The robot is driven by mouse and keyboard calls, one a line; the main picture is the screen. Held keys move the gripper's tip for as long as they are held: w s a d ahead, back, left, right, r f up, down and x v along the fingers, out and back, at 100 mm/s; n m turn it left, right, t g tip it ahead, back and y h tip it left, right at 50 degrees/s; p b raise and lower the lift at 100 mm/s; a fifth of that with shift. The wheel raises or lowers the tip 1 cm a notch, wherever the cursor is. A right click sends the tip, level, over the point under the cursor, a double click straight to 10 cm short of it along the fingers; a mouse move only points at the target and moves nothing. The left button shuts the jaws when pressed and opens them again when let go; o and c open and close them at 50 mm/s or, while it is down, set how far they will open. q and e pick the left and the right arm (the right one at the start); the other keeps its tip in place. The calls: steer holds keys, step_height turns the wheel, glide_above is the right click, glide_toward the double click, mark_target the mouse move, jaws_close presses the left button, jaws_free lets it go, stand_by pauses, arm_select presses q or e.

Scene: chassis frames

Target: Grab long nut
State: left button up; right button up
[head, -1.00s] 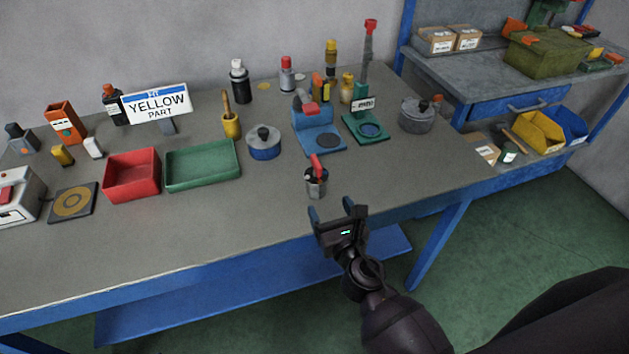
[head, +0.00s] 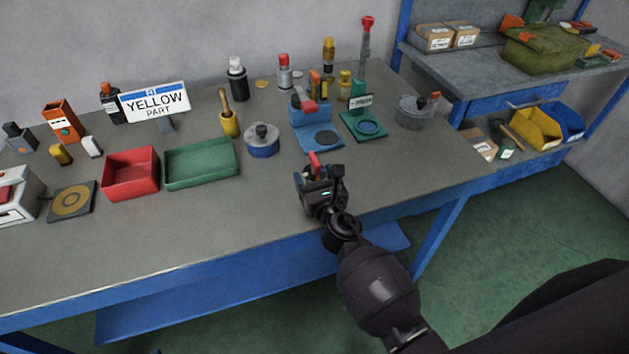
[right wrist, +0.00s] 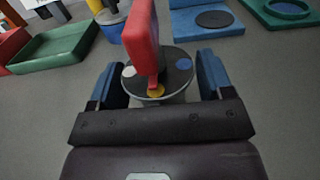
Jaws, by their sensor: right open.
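I cannot pick out a long nut for certain. A grey round holder (right wrist: 180,70) with a dark top stands near the table's front edge. A red upright piece (head: 315,160) rises from its top and shows large in the right wrist view (right wrist: 141,38). Small yellow, blue and white round spots show on the top. My right gripper (head: 318,175) is open, its blue fingers on either side of the holder (right wrist: 160,82). Whether they touch it I cannot tell. In the head view my gripper mostly hides the holder. My left gripper is not in view.
A green tray (head: 200,178) and a red bin (head: 131,190) are to the left. The front left of the table (head: 150,250) is clear.

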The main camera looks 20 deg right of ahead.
steer(key=c, duration=1.2)
steer(key=shift+r, duration=0.15)
